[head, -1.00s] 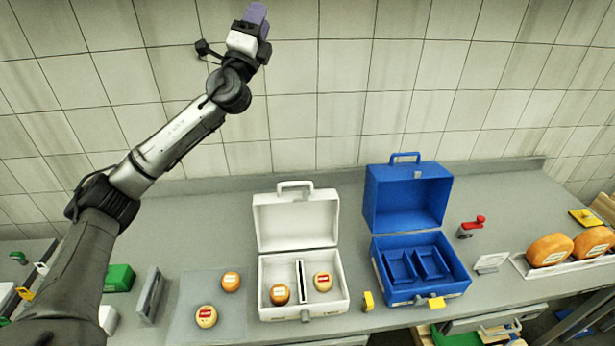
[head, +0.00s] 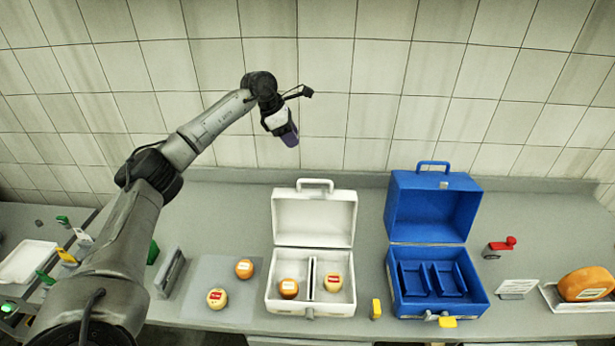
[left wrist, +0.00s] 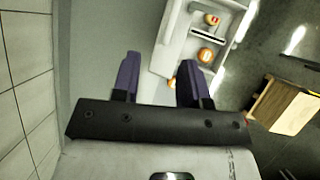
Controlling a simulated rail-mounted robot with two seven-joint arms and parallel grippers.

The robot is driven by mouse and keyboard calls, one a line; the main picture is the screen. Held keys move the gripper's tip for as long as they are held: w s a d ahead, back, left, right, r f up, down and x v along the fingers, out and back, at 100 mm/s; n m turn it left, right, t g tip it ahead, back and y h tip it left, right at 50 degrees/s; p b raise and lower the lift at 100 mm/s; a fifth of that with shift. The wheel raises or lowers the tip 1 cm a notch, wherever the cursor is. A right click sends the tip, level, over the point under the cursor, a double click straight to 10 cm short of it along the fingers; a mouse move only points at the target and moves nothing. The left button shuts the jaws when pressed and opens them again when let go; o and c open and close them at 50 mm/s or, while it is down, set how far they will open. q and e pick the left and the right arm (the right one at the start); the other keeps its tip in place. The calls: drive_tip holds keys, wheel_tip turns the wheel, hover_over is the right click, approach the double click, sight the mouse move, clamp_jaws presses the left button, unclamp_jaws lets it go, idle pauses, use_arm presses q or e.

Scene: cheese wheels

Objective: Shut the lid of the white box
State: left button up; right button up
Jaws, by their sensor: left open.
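The white box (head: 310,309) stands on the counter with its lid (head: 313,218) raised upright at the back. A divider splits its inside, with one small cheese wheel (head: 289,288) in the left compartment and another (head: 333,282) in the right. My left gripper (head: 291,140) is above and behind the lid, apart from it, pointing down near the wall. In the left wrist view its two purple fingers (left wrist: 158,82) are apart and empty, and the white box (left wrist: 165,58) shows beyond them. My right gripper is in neither view.
A blue box (head: 440,309) with its lid up stands to the right. Two cheese wheels (head: 217,298) (head: 244,268) lie on a grey mat (head: 195,305) to the left. A yellow item (head: 376,309) lies between the boxes. The counter behind the white box is clear.

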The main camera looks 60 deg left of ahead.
use_arm(q)
drive_tip(key=shift+m+g, duration=0.7)
drive_tip(key=x, duration=0.4)
drive_tip(key=s+x, duration=0.1)
drive_tip(key=x, duration=0.4)
drive_tip(key=d+p+x, duration=0.1)
drive_tip(key=x, duration=0.4)
drive_tip(key=shift+s+f, duration=0.15)
drive_tip(key=shift+s, duration=0.1)
clamp_jaws()
